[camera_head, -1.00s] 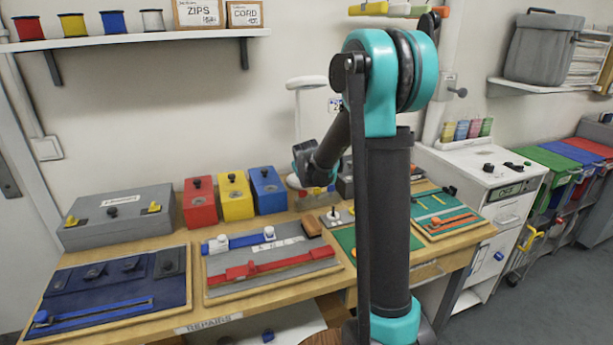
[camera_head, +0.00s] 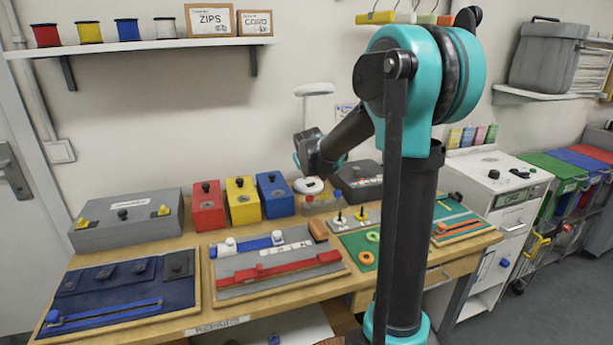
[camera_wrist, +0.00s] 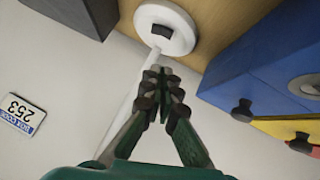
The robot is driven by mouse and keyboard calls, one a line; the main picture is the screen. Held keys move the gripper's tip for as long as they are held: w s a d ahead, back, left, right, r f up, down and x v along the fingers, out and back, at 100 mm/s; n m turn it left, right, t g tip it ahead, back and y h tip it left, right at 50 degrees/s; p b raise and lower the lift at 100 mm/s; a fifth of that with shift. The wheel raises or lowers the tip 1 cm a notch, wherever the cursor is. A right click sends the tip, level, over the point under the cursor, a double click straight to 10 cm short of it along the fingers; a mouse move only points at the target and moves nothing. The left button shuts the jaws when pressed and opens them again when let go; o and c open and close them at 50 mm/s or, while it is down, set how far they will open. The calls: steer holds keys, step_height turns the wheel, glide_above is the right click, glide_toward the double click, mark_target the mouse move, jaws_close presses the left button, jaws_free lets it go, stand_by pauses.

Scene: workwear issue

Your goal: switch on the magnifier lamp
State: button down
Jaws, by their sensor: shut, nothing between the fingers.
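The white magnifier lamp stands at the back of the bench; its ring-shaped head (camera_head: 315,89) is near the wall in the head view. Its round white base (camera_wrist: 180,14) shows in the wrist view with a dark rocker switch (camera_wrist: 162,30) on it. The thin white stem rises beside my fingers. My gripper (camera_wrist: 160,74) is shut and empty, its tips short of the base's rim and pointing toward the switch. In the head view my wrist hides the fingers. I cannot tell whether the lamp is lit.
Red (camera_head: 208,211), yellow (camera_head: 242,204) and blue (camera_head: 275,196) boxes stand left of the lamp base. A dark box (camera_head: 362,184) stands to its right. A plate with two pegs (camera_head: 350,219) lies in front. The wall is close behind.

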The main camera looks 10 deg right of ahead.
steer(key=shift+v, duration=2.95)
steer(key=shift+a+f, duration=0.1)
steer(key=shift+a, duration=0.05)
